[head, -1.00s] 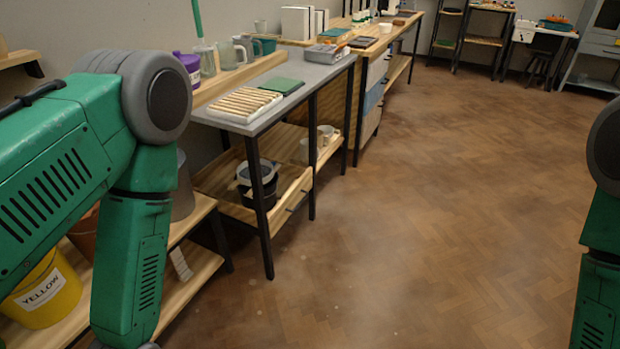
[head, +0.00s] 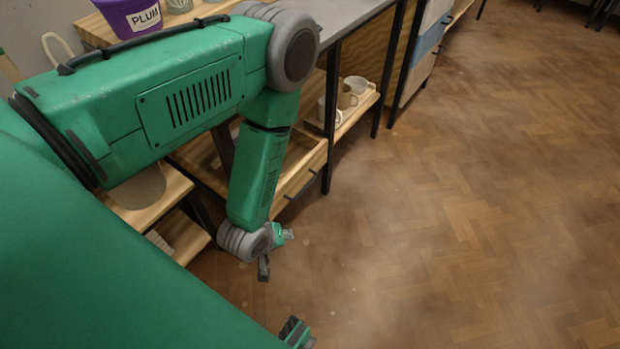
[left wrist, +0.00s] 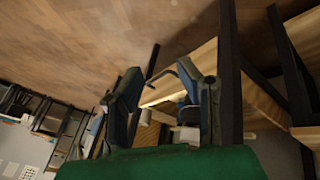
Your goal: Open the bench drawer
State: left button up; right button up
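The bench drawer (head: 302,182) is a low, light-wood box with an open top under the grey bench, its front near the dark bench legs. A dark bar handle (head: 299,187) is on its front. My left gripper (head: 277,251) hangs in front of and below the handle, apart from it. In the left wrist view my left gripper (left wrist: 163,108) has its two fingers spread with nothing held. The handle (left wrist: 163,74) appears beyond and between them, with the drawer front (left wrist: 192,68) behind. My left forearm hides part of the drawer.
The grey benchtop (head: 345,15) is above the drawer. Mugs stand on a low shelf (head: 352,119) to the right. Wooden shelves (head: 150,213) are at the left, and a purple PLUM tub (head: 128,15) is above. The floor (head: 450,220) to the right is clear.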

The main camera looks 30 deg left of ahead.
pick_arm(q)
jog(key=w+a+f+n+t+y+b, duration=0.1)
jog(key=w+a+f+n+t+b, duration=0.2)
jog(key=w+f+n, duration=0.45)
jog(key=n+t+y+b, duration=0.3)
jog(key=n+t, duration=0.3)
jog(key=n, duration=0.5)
send_near(304, 188)
jog(key=b+x, duration=0.2)
jog(key=x, duration=0.1)
jog(key=b+x, duration=0.1)
jog(key=x, duration=0.2)
jog(key=f+b+x, duration=0.1)
jog(key=b+x, duration=0.1)
jog(key=x, duration=0.1)
jog(key=shift+b, duration=0.35)
jog(key=shift+w+a, duration=0.15)
jog(key=shift+w, duration=0.35)
pick_arm(e)
notch_tip(304, 188, down, 13)
jog(key=shift+s, duration=0.15)
jog(key=shift+a, duration=0.1)
pick_arm(q)
grip_shut()
